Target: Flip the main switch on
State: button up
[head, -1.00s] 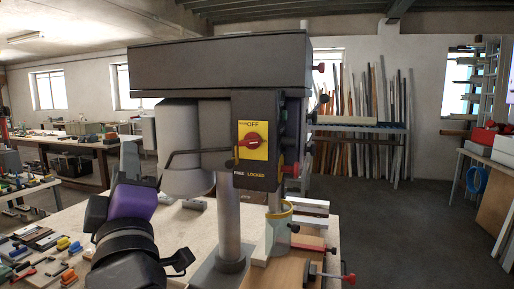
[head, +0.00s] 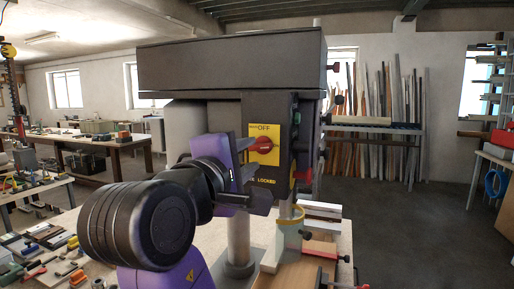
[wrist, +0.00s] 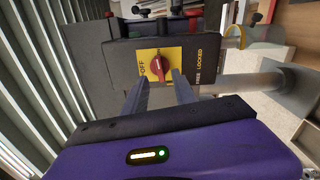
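The main switch is a red rotary knob (head: 263,145) on a yellow plate (head: 264,130) marked OFF, on the front of a dark grey drill-press-like machine (head: 230,72). The knob (wrist: 158,68) lies near the middle of the wrist view, its grip bar crosswise to the OFF label. Below the plate is lettering that reads LOCKED; in the wrist view it sits to the right. My gripper (wrist: 161,80) is open, with two grey fingers pointing at the plate, one on either side of the knob's line. Whether they touch the knob or plate cannot be told.
A metal column (head: 238,225) stands below the machine head. Tools cover the tables at left. The floor at right is clear.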

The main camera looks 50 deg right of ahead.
aim_at(259, 148)
jog(key=shift+p+x, duration=0.4)
jog(key=shift+x, duration=2.05)
grip_shut()
